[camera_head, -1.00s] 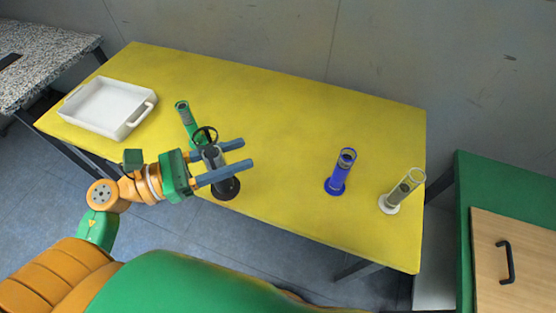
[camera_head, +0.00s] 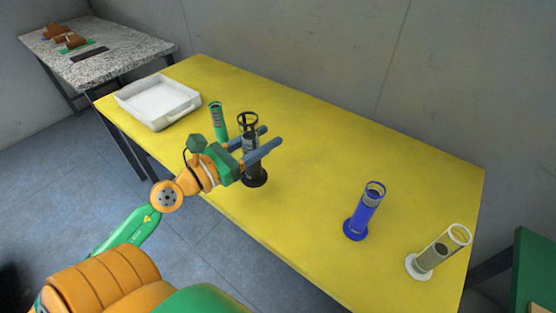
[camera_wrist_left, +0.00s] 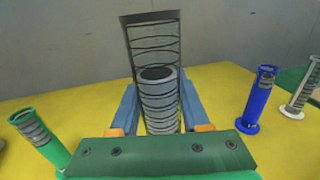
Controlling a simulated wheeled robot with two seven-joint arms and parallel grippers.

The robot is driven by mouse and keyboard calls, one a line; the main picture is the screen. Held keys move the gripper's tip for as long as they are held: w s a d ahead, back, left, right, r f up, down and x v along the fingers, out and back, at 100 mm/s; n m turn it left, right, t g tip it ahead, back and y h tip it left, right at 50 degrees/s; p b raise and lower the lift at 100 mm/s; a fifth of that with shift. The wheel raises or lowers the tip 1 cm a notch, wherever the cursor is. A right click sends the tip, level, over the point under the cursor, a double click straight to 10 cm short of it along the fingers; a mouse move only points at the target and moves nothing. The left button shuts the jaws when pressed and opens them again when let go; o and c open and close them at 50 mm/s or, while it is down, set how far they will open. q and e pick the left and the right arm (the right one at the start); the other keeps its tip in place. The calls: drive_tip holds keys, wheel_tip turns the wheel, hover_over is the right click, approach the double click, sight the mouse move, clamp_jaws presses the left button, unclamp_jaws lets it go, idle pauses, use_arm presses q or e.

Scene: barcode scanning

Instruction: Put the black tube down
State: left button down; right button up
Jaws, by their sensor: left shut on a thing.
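The black tube (camera_head: 251,164) is upright between the fingers of my left gripper (camera_head: 256,145), near the front edge of the yellow table (camera_head: 330,150). In the head view its dark round base appears at or just above the table top; I cannot tell whether it touches. In the left wrist view the tube (camera_wrist_left: 157,60) stands between the two blue-grey fingers, with a grey ringed cylinder inside it. My left gripper is shut on it. Its base is hidden in the wrist view. My right gripper is not in view.
A blue tube (camera_head: 364,211) and a white-based clear tube (camera_head: 438,252) stand at the right. A white tray (camera_head: 158,103) is at the far left. The table's middle is clear.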

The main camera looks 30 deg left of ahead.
use_arm(q)
drive_tip(key=w+f+b, duration=0.2)
drive_tip(key=w+f, duration=0.1)
drive_tip(key=w+a+f+b, duration=0.1)
drive_tip(key=w+f+b, duration=0.1)
drive_tip(key=w+f, duration=0.1)
drive_tip(key=w+f+b, duration=0.2)
drive_tip(key=w+f, duration=0.1)
drive_tip(key=f, duration=0.2)
drive_tip(key=shift+w+a+f+b, duration=0.1)
drive_tip(key=shift+w+a+b, duration=0.05)
drive_tip(key=shift+b, duration=0.25)
drive_tip(key=shift+c, duration=1.9)
unclamp_jaws()
